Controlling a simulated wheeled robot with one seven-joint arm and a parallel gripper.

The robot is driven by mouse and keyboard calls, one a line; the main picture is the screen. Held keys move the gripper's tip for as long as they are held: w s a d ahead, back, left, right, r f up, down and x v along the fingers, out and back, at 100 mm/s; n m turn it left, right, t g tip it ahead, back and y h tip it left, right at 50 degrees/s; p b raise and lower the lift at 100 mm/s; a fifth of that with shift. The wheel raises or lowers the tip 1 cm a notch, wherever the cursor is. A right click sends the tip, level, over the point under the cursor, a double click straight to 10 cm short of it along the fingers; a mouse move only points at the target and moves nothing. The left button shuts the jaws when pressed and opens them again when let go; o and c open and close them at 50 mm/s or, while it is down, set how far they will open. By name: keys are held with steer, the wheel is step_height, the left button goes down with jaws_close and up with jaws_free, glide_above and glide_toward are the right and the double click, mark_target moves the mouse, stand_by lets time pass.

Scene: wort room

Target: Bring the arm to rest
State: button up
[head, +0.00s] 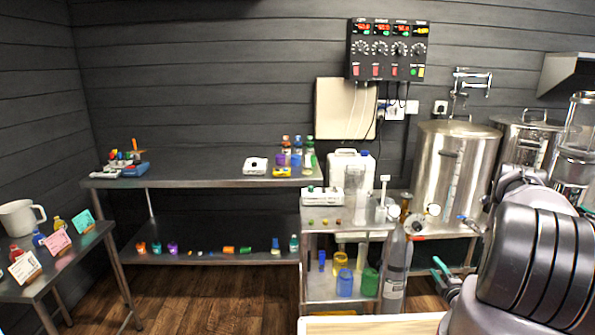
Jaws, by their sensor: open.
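My arm (535,255) fills the lower right of the head view, its large grey link with dark bands closest to the camera. My gripper (440,268) shows small at the left edge of the arm, with teal-coloured fingertips. It is open, and I see nothing between the fingers. Part of it is hidden behind my arm. It appears in front of the floor, just right of a grey gas cylinder (396,268); I cannot tell the gap between them.
A steel bench (200,182) with a lower shelf stands at the back. A small trolley (330,227) with bottles and jars stands right of it. Steel kettles (455,165) stand at the right. A side table (60,262) is at left. A pale wooden edge (370,325) is in front. Open floor (215,290) lies left of centre.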

steer(key=w+d+r+m+g+h, duration=0.1)
steer(key=w+r+m, duration=0.1)
steer(key=w+r, duration=0.35)
steer(key=w+d+r+m+g+h, duration=0.1)
steer(key=w+d+r+m, duration=0.15)
steer(key=r, duration=0.65)
steer(key=w+d+r+m+g, duration=0.1)
steer(key=w+r+m, duration=0.1)
steer(key=w+r, duration=0.4)
steer(key=s+a+r+m+g+h, duration=0.1)
steer(key=a+r+m, duration=0.2)
steer(key=r, duration=0.7)
steer(key=s+a+r+m+g, duration=0.1)
steer(key=a+r+m, duration=0.15)
steer(key=r, duration=0.75)
steer(key=s+a+r+m+g+y, duration=0.25)
steer(key=s+a+r+m, duration=0.25)
steer(key=s+a+r, duration=0.95)
steer(key=s+a+r+m+g+y, duration=0.1)
steer(key=s+a, duration=0.3)
steer(key=s, duration=0.8)
steer(key=s+a+r+m+g+y, duration=0.1)
steer(key=s+a+r+m+g, duration=0.1)
steer(key=s, duration=1)
steer(key=a+m, duration=0.1)
steer(key=a, duration=0.1)
steer(key=shift+a+r+m+y, duration=0.25)
steer(key=shift+a+m+y, duration=0.05)
steer(key=shift+a+y, duration=0.05)
steer(key=shift+o, duration=0.3)
